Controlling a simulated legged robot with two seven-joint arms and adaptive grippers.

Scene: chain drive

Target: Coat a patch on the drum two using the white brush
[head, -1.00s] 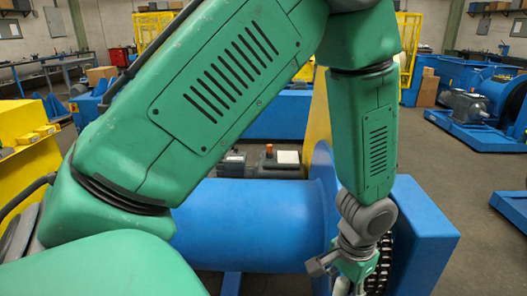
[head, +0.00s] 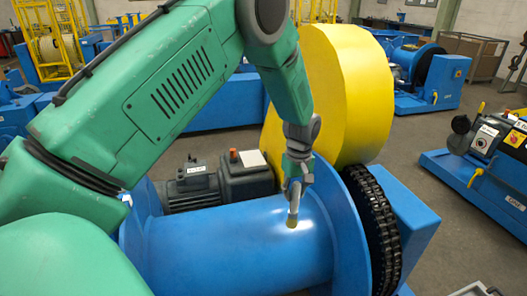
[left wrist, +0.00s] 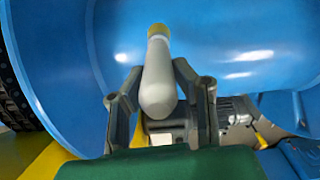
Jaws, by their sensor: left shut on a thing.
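A blue drum (head: 235,250) lies across the lower middle of the head view, with a round blue flange (head: 346,235) at its right end. No number shows on it. My left gripper (head: 297,178) is above the drum near that flange, shut on the white brush (head: 294,194). The brush points down, its yellowish bristle end (head: 292,220) at the drum's upper surface; I cannot tell if it touches. In the left wrist view the white handle (left wrist: 158,78) sits between the two fingers, with the drum (left wrist: 215,50) behind. No coated patch is clear, only bright glints. My right gripper is not in view.
A black chain (head: 378,225) and blue housing (head: 405,215) stand right of the flange. A tall yellow guard (head: 345,90) rises behind it. A dark motor (head: 190,190) and gearbox (head: 245,178) sit behind the drum. Another blue machine (head: 480,180) stands at right across open floor.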

